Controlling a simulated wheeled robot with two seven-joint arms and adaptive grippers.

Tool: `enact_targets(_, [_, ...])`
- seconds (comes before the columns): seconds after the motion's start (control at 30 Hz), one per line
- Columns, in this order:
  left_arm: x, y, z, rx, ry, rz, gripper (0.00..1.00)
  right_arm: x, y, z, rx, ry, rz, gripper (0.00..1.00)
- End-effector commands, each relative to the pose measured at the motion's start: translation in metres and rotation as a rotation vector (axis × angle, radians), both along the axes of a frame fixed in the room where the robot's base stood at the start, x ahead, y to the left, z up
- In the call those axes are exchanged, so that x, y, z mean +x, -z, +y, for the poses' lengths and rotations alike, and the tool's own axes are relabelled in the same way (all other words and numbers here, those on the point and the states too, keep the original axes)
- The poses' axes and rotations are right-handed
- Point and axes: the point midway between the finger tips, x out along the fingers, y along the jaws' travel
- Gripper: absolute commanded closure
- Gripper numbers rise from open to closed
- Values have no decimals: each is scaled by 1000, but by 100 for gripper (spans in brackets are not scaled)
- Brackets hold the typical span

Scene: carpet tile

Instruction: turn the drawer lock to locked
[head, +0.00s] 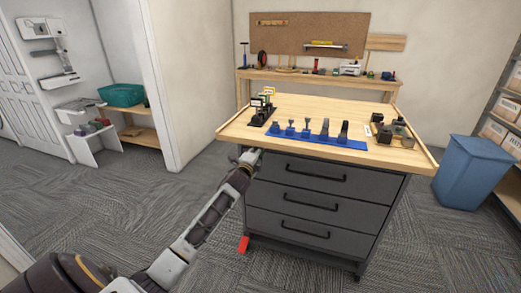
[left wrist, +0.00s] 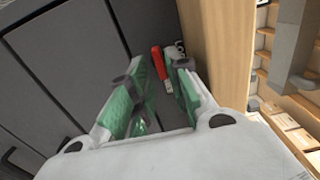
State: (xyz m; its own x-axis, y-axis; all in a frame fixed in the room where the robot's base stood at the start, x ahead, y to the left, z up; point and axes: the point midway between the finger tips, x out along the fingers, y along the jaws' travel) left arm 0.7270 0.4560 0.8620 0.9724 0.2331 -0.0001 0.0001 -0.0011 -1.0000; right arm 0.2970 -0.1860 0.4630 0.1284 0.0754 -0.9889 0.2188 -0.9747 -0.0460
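The grey drawer cabinet (head: 322,190) stands under a wooden worktop, with three closed drawers. My left gripper (head: 250,156) is at the cabinet's upper left front corner, just below the worktop edge. In the left wrist view my left gripper (left wrist: 154,72) is open, its green-padded fingers apart. A narrow red piece (left wrist: 157,62) with a pale metal end shows beyond and between the fingers, against the dark cabinet front. A small silvery round part (left wrist: 180,48), perhaps the lock, is beside it, partly covered by a finger. I cannot tell the lock's position or any contact.
The worktop (head: 300,108) carries a blue tool rack (head: 320,138), a black rack (head: 262,112) and dark parts at the right. A red piece (head: 243,244) is low by the cabinet's left foot. A blue bin (head: 470,170) stands right. Carpet is clear at left.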

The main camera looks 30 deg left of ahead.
Motion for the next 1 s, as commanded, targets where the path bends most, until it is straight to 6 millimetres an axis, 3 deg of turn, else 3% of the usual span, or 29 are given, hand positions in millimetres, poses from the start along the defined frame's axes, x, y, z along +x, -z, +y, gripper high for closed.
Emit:
enact_targets(0.4, [26, 0, 6, 0, -1, 0, 80, 7, -9, 2, 8, 1, -24, 60])
enact_targets(0.87, [29, 0, 7, 0, 0, 0, 80, 9, -11, 2, 7, -2, -28, 60])
enact_targets(1.0, [29, 0, 7, 0, 0, 0, 98, 8, -10, 2, 6, -2, -26, 60])
